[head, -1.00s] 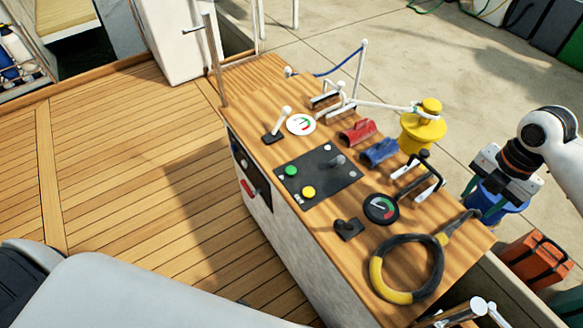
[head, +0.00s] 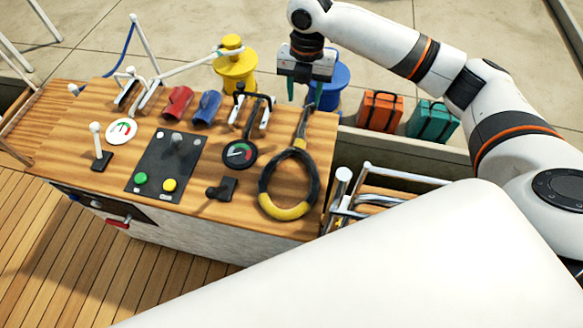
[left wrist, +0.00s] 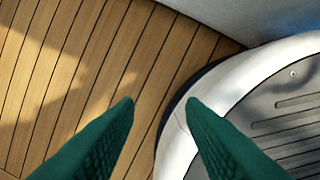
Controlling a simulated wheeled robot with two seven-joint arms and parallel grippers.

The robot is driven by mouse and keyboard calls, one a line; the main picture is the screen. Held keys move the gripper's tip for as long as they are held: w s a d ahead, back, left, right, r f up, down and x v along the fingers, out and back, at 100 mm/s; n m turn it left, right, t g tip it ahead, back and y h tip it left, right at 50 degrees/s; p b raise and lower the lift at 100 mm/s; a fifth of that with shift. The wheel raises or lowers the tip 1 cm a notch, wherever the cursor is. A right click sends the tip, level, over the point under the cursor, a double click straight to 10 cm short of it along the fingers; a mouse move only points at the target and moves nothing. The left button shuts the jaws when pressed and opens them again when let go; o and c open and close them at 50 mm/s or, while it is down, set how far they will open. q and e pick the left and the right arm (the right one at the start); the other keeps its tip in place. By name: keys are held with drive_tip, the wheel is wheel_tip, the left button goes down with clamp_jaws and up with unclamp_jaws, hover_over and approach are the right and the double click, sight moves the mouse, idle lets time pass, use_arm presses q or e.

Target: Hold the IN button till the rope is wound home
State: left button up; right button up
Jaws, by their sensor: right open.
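The small labels by the buttons are too small to read. A white rope (head: 192,63) runs from a fitting on the console to a yellow bollard (head: 236,70). My right gripper (head: 304,92) is open and empty beyond the console's far edge, in front of a blue bollard (head: 335,85), well away from the buttons. My left gripper (left wrist: 160,106) is open and empty over the deck in the left wrist view.
Orange (head: 380,111) and teal (head: 434,119) cases stand beyond.

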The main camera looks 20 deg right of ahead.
use_arm(q)
clamp_jaws()
idle(1.6)
